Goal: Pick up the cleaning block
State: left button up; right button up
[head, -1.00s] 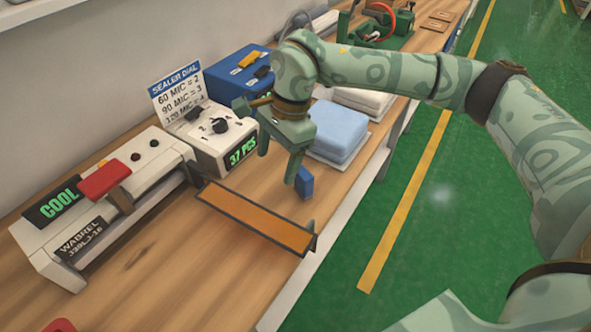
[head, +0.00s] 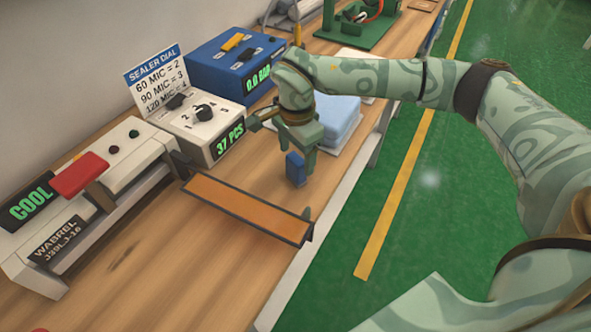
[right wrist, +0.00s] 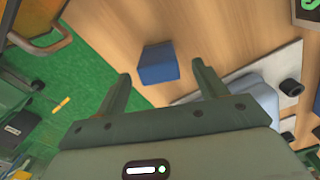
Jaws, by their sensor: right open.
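The cleaning block, a small dark-blue block (head: 295,169), stands on the wooden bench beyond the orange strip. My right gripper (head: 303,157) is right over and beside it, pointing down, and partly overlaps it in the head view. In the right wrist view the block (right wrist: 158,64) lies in front of the gap between the two fingers of the open gripper (right wrist: 160,72). Neither finger clearly touches it. My left gripper does not show.
An orange framed strip (head: 245,208) sticks out in front of the sealer (head: 110,160) with its red handle (head: 79,175). A white dial box (head: 205,125) and a blue box (head: 235,65) stand behind. Light-blue folded stuff (head: 338,120) lies close by. The bench's right edge is near.

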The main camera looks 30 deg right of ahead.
aim_at(296, 159)
notch_tip(296, 159, down, 4)
jog(key=shift+f+b, duration=0.15)
jog(key=shift+b, duration=0.45)
jog(key=shift+s, duration=0.1)
jog(key=c, duration=1.2)
jog(key=shift+o, duration=0.2)
jog(key=shift+r, duration=0.2)
